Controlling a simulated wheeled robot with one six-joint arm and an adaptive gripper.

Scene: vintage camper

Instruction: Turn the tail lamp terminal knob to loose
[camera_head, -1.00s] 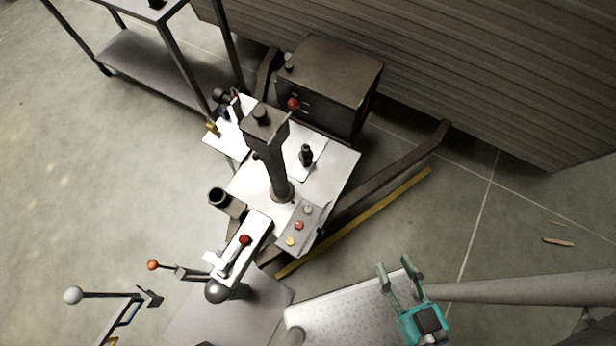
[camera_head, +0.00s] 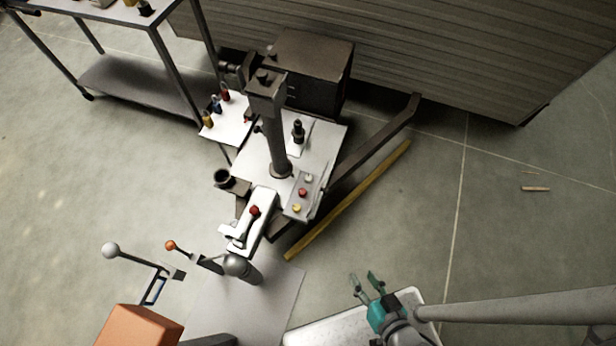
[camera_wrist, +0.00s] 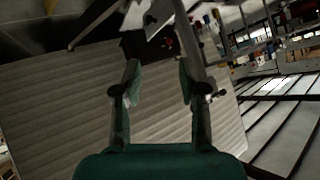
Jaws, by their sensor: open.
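My gripper (camera_head: 363,276) is open and empty at the lower middle of the head view, above the white speckled surface and apart from the coupling assembly. Its two fingers also show spread in the wrist view (camera_wrist: 158,66). A small white panel (camera_head: 235,127) left of the dark post carries red (camera_head: 224,92), blue (camera_head: 216,104) and yellow (camera_head: 208,118) upright knobs. A grey box (camera_head: 291,206) right of the post has white, red and yellow round tops. I cannot tell which of these is the tail lamp terminal knob, and no labels are readable.
A dark post (camera_head: 276,130) rises from the white plate, with a dark box (camera_head: 315,70) behind it. A yellow bar (camera_head: 350,198) lies on the floor to the right. A metal cart (camera_head: 140,88) stands at the back left. An orange block (camera_head: 140,335) is at the bottom left.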

